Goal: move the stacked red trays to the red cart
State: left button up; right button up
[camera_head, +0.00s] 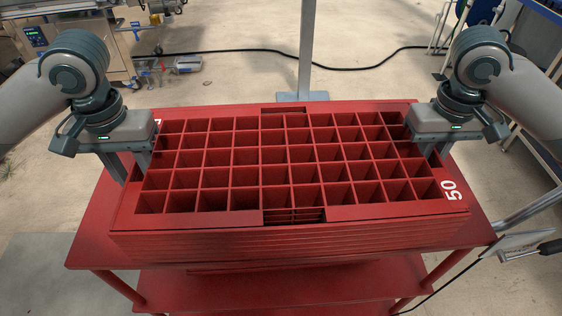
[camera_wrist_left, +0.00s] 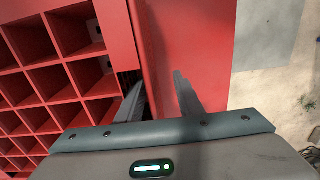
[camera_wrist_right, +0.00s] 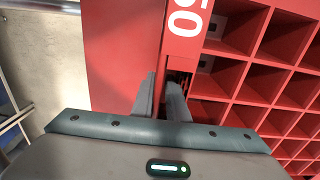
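A stack of red trays (camera_head: 190,219) lies level on a red cart (camera_head: 90,237); the top tray has a grid of empty square cells. My left gripper (camera_head: 134,166) is at the stack's left end. In the left wrist view its fingers (camera_wrist_left: 158,95) straddle the end wall, one in the end slot, the other outside with a gap, so it is open. My right gripper (camera_head: 438,152) is at the right end, near the white "50". In the right wrist view its fingers (camera_wrist_right: 163,98) sit close on both sides of the end wall and look shut on it. Contact lower down is hidden.
A grey post on a base plate (camera_head: 303,96) stands behind the cart. A black cable (camera_head: 375,66) crosses the floor. Machinery (camera_head: 95,50) stands at the back left. A metal handle bar (camera_head: 530,210) is at the right.

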pick_arm(q)
jog(key=shift+d+r, duration=0.2)
jog(key=shift+d, duration=0.05)
pick_arm(e)
jog(key=shift+a, duration=0.3)
pick_arm(q)
jog(key=shift+w+r, duration=0.1)
jog(key=shift+r, duration=0.8)
jog(key=shift+c, duration=0.2)
jog(key=shift+o, duration=0.6)
notch_tip(320, 180, up, 10)
pick_arm(e)
jog(key=shift+d+f, duration=0.1)
jog(key=shift+d, duration=0.05)
pick_arm(q)
jog(key=shift+a, duration=0.1)
pick_arm(e)
jog(key=shift+c, duration=1.2)
jog(key=o, duration=0.7)
